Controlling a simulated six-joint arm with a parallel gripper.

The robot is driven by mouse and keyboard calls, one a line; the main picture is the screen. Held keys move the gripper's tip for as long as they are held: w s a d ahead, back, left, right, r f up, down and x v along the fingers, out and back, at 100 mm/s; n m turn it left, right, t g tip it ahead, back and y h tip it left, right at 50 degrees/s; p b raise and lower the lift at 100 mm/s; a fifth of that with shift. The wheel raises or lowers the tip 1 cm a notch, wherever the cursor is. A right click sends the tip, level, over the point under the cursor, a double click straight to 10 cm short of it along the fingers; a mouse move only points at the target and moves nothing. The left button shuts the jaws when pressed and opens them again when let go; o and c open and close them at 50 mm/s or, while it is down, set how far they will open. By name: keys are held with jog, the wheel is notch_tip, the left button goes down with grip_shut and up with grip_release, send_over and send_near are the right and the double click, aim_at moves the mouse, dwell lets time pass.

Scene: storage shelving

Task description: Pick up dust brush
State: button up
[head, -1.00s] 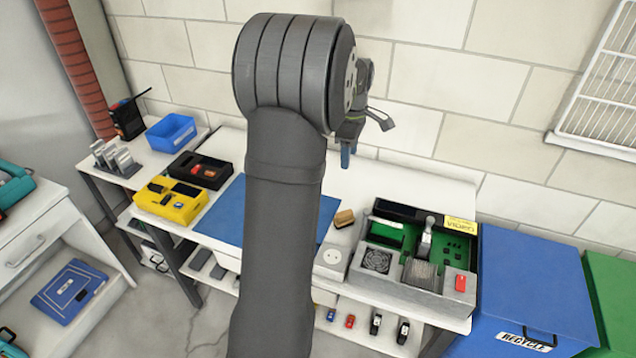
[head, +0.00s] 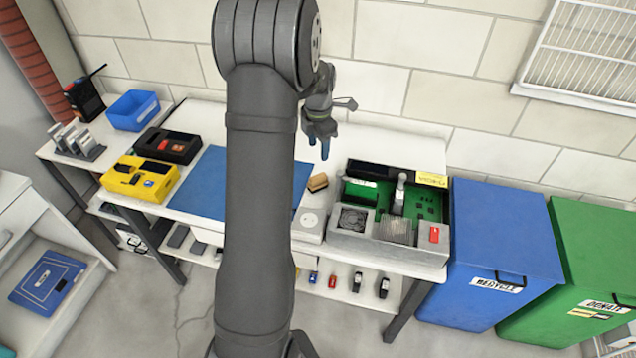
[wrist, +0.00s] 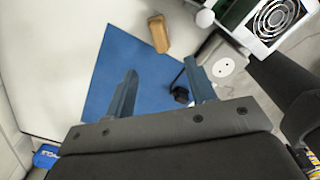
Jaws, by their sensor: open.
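The dust brush appears to be the small tan-brown block (head: 317,182) on the white workbench, just right of the blue mat. It also shows in the wrist view (wrist: 158,34), at the top, near the mat's edge. My gripper (head: 323,148) is above the back of the bench, a little above the brush in the head view. In the wrist view my gripper (wrist: 160,70) has its two fingers apart with nothing held between them. The brush appears beyond the fingertips, apart from them.
The blue mat (head: 200,185) is partly hidden by my arm. A grey-green electronics tray (head: 345,243) and a round-marked white block (head: 309,222) stand right of it. A blue recycle bin (head: 500,230) adjoins the bench. The wall is close behind.

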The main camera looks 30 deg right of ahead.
aim_at(318, 176)
notch_tip(318, 176, down, 15)
jog(key=c, duration=1.1)
jog(key=shift+o, duration=0.2)
jog(key=shift+r, duration=0.15)
notch_tip(318, 176, up, 10)
jog(key=shift+f, duration=0.1)
